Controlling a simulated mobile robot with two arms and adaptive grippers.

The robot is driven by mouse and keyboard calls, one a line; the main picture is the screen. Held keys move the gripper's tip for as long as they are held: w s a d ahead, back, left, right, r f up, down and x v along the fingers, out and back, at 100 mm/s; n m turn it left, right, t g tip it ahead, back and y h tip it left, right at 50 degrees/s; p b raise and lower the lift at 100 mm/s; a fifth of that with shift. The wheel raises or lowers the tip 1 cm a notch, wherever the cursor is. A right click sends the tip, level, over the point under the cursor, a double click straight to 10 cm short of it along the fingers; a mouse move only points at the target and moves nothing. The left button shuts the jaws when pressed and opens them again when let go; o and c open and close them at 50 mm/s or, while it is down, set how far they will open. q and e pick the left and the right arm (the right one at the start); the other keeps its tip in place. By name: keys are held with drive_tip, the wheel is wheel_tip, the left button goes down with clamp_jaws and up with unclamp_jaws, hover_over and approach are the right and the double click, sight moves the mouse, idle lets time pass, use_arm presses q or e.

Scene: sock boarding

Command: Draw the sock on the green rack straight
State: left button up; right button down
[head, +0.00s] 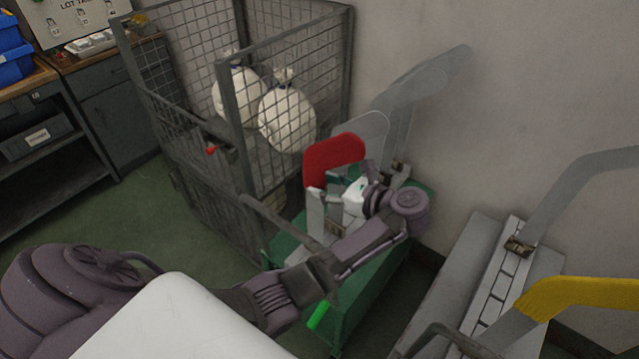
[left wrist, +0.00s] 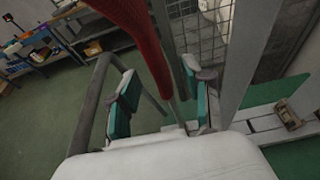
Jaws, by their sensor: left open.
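A red sock (head: 333,160) is on an upright flat board on the green rack (head: 345,325). In the left wrist view the sock (left wrist: 143,38) shows nearly edge-on, narrowing downward between my fingers. My left gripper (head: 338,185) is beside the lower part of the sock. Its teal-padded fingers (left wrist: 162,103) stand apart, one on each side of the sock's line; I cannot tell whether either touches it. The sock's lower part is partly hidden by the gripper in the head view. My right gripper is not in view.
Bare translucent boards (head: 425,82) stand behind the sock, near the wall. A mesh cage (head: 240,100) with white sacks (head: 287,118) stands close at the left. Another rack with a yellow-socked board (head: 580,296) is at the right. Green floor is open at left.

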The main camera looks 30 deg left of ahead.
use_arm(q)
drive_tip(key=d+b, duration=0.2)
drive_tip(key=d, duration=0.4)
drive_tip(key=shift+s+d, duration=0.3)
drive_tip(key=shift+d, duration=0.1)
